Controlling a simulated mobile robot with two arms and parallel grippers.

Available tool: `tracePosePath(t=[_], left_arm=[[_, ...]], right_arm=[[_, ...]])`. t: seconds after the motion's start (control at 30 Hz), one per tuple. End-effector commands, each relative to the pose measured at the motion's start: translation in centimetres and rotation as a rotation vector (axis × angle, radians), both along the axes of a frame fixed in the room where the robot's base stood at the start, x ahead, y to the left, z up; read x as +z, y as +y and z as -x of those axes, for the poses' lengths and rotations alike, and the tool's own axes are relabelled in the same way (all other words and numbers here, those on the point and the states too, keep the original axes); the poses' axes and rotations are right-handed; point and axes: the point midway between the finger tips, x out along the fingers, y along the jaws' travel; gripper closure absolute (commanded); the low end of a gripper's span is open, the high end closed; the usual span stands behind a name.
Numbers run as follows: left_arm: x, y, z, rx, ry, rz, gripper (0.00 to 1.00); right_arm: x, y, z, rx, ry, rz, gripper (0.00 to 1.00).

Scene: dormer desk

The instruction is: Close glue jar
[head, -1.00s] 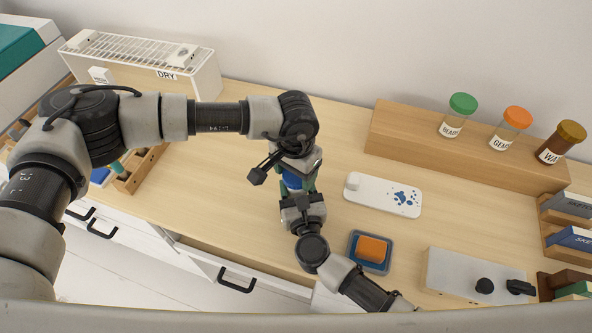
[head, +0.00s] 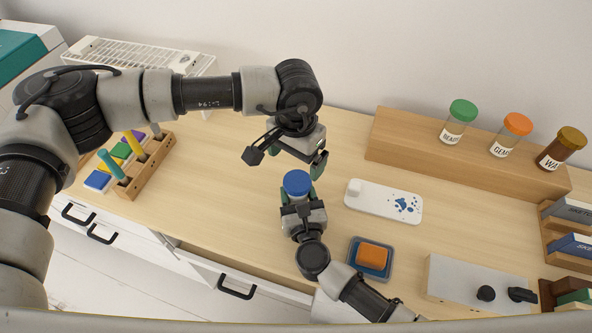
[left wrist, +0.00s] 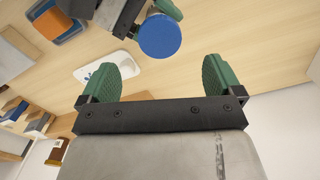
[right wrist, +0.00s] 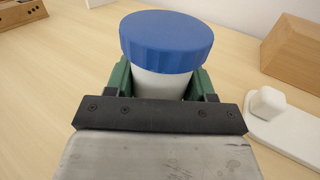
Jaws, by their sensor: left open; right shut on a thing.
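The glue jar has a white body (right wrist: 163,84) and a wide blue lid (right wrist: 167,38), which sits level on its top in the right wrist view. The lid also shows in the head view (head: 297,183) and the left wrist view (left wrist: 160,36). My right gripper (head: 297,203) is shut around the jar's body, below the lid, holding it upright. My left gripper (left wrist: 168,68) is open and empty. It hangs above and behind the jar, apart from the lid. Much of the jar's body is hidden by the right gripper.
A white tray with blue spots (head: 385,202) lies right of the jar. An orange sponge in a blue dish (head: 356,262) and a grey box with black knobs (head: 447,277) are nearer. Lidded jars (head: 455,122) stand on a wooden shelf (head: 395,135). A wooden rack (head: 157,176) is left.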

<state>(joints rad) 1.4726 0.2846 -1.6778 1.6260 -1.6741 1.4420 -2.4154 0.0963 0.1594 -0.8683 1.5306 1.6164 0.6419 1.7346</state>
Motion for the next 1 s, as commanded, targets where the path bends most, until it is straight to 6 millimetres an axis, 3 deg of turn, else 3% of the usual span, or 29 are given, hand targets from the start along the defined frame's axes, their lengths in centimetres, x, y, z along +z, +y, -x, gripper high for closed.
tracePosePath(t=[0.1, 0.23, 0.63, 0.67, 0.83, 1.0], left_arm=[[2.3, 0.0, 0.0, 0.000, -0.002, 0.001, 0.06], [3.9, 0.0, 0.0, 0.000, -0.002, 0.001, 0.06], [4.6, 0.0, 0.0, 0.000, 0.000, 0.000, 0.06], [4.6, 0.0, 0.0, 0.000, 0.000, 0.000, 0.06], [4.6, 0.0, 0.0, 0.000, 0.000, 0.000, 0.06], [4.6, 0.0, 0.0, 0.000, 0.000, 0.000, 0.06]], right_arm=[[-0.1, 0.0, 0.0, 0.001, 0.002, 0.000, 1.00], [-0.1, 0.0, 0.0, 0.001, 0.002, 0.000, 1.00], [-0.1, 0.0, 0.0, 0.001, 0.001, 0.000, 1.00], [-0.1, 0.0, 0.0, 0.001, 0.001, 0.000, 0.43], [0.0, 0.0, 0.0, 0.001, 0.001, 0.000, 0.17], [0.0, 0.0, 0.0, 0.000, 0.000, 0.000, 0.16]])
